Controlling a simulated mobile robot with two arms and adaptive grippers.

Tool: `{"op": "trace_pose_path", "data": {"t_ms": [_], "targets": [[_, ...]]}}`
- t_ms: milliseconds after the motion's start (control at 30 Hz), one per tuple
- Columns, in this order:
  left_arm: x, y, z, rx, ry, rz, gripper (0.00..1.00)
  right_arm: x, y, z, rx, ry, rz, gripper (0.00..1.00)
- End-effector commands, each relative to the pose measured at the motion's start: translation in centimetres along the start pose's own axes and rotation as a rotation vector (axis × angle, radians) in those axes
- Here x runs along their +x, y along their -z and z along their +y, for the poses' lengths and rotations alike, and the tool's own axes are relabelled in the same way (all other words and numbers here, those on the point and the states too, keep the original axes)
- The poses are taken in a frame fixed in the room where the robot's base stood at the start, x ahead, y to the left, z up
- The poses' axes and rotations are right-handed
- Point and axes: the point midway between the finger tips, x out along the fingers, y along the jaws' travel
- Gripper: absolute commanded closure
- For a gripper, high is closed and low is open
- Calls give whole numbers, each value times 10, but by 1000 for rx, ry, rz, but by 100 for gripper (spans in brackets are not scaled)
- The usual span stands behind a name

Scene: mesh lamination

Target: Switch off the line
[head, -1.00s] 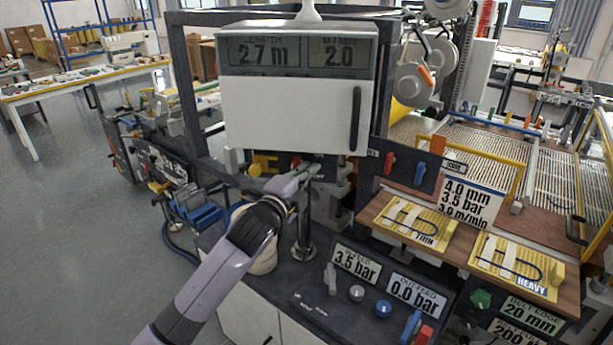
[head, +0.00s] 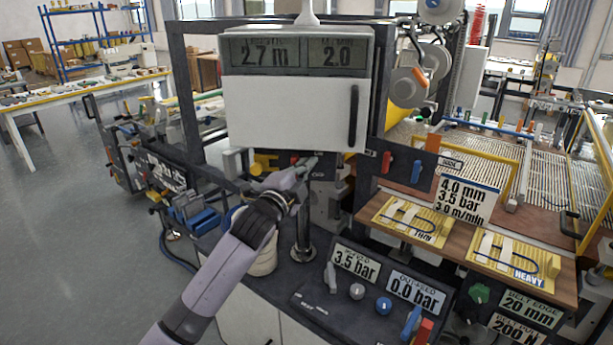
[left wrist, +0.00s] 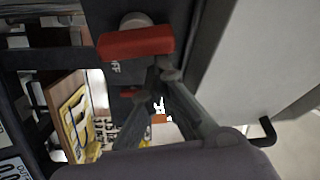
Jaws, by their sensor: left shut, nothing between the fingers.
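My left gripper (head: 312,162) reaches in below the white cabinet (head: 290,112) with its fingers together and empty. In the left wrist view its fingertips (left wrist: 164,76) come together just under a red bar handle (left wrist: 137,43). The handle lies crosswise on a round grey hub on a dark panel, with "OFF" lettering (left wrist: 115,68) partly visible below it. I cannot tell whether the fingertips touch the handle. In the head view a small red part (head: 294,159) shows just behind the gripper. My right gripper is not in view.
The cabinet display (head: 292,52) reads 2.7 m and 2.0. A black console (head: 320,290) below carries knobs and signs of 3.5 bar and 0.0 bar. A yellow knob (head: 256,169) is left of the gripper. Red (head: 387,161) and blue (head: 416,172) levers are to the right.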

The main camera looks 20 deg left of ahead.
Motion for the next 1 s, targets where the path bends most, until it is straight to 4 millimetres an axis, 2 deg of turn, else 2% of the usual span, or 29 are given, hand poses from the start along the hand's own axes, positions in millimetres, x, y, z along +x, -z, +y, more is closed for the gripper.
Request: {"op": "trace_pose_path", "data": {"t_ms": [200,433,1000], "targets": [[4,-4,-2,-174,61,-2,100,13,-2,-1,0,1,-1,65],[3,-8,-8,-376,130,-2,100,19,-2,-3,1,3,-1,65],[-2,-23,-17,-359,126,-2,100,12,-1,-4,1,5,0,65]]}}
